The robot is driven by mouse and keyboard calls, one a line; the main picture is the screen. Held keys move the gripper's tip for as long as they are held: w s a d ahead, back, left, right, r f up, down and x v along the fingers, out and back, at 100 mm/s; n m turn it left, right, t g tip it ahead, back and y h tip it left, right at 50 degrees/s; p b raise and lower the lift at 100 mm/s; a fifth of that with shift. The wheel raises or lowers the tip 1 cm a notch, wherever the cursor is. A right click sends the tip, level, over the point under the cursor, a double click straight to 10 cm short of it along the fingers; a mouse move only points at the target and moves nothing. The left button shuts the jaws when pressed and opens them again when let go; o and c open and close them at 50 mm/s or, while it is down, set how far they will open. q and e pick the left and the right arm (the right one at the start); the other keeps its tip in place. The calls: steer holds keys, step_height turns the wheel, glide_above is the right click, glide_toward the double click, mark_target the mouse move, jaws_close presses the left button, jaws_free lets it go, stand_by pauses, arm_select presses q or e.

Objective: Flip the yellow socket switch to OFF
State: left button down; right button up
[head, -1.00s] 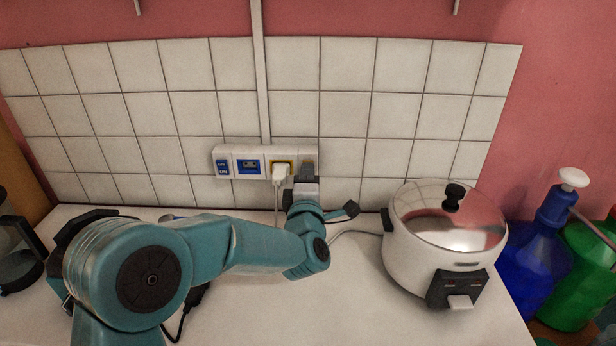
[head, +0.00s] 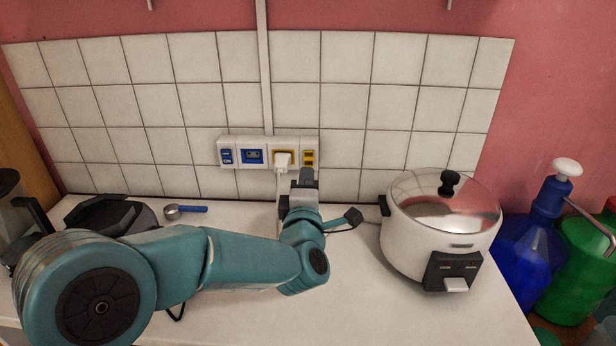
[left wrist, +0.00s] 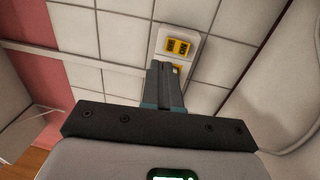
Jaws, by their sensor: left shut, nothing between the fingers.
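The yellow socket switch (head: 309,158) is at the right end of a white socket strip on the tiled wall. My right gripper is not in view.
A white plug (head: 282,159) sits in the yellow-framed socket beside the switch, its cord hanging down. Blue modules (head: 252,156) are further left. A white rice cooker (head: 430,240) stands to the right on the counter. A blue-handled scoop (head: 190,209) lies left.

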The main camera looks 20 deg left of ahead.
arm_select(q)
steer(key=s+d+r, duration=0.1)
steer(key=s, duration=0.4)
steer(key=shift+s+d+b, duration=0.3)
steer(key=shift+s, duration=0.1)
steer(key=shift+s+f, duration=0.1)
steer(key=shift+s, duration=0.05)
